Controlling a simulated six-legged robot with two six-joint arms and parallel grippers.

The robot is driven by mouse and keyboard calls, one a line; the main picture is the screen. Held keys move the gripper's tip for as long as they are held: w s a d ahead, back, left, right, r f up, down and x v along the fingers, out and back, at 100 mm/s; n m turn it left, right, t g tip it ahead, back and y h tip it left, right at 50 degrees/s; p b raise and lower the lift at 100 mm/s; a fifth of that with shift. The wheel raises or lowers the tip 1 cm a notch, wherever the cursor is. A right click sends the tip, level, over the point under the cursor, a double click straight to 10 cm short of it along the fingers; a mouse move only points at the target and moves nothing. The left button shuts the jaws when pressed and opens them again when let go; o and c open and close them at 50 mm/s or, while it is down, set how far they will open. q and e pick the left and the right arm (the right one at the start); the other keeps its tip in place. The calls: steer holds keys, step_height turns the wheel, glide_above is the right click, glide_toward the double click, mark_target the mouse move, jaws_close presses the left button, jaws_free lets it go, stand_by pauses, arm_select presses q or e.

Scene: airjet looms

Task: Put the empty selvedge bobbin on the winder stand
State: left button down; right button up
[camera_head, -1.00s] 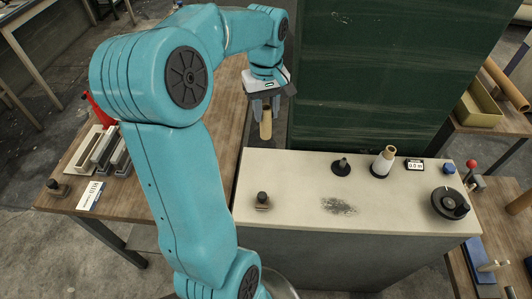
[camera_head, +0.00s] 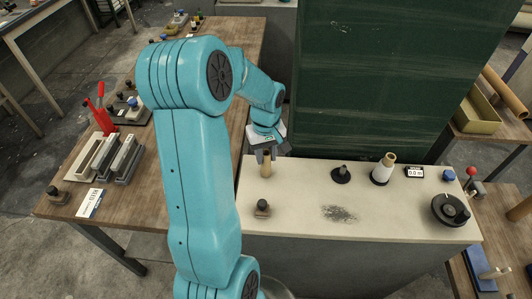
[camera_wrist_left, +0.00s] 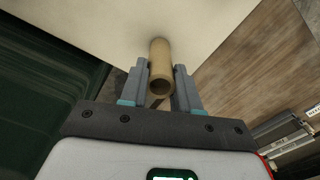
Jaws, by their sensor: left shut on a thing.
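The empty selvedge bobbin, a tan tube (camera_head: 266,165), is in my left gripper (camera_head: 264,155) at the left back of the pale bench top. It hangs upright; I cannot tell whether its lower end touches the bench. In the left wrist view the bobbin (camera_wrist_left: 161,72) sits between the two grey fingers of my left gripper (camera_wrist_left: 160,85), its open end facing the camera. The winder stand is probably the black base with a short peg (camera_head: 341,174), right of the gripper and bare. My right gripper is not in view.
A white-wound cone (camera_head: 383,170) stands right of the peg, beside a small display (camera_head: 414,171). A black-knobbed piece (camera_head: 262,208) sits in front of the gripper. A black handwheel (camera_head: 450,209) is at the right. A green panel (camera_head: 385,80) rises behind the bench.

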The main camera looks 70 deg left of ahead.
arm_select(q)
steer(key=shift+f, duration=0.1)
steer(key=c, duration=0.8)
jaws_free()
steer(key=shift+f, duration=0.1)
steer(key=shift+r, duration=0.3)
steer(key=shift+a+r, duration=0.1)
steer(key=shift+r, duration=0.25)
step_height(320, 180, up, 11)
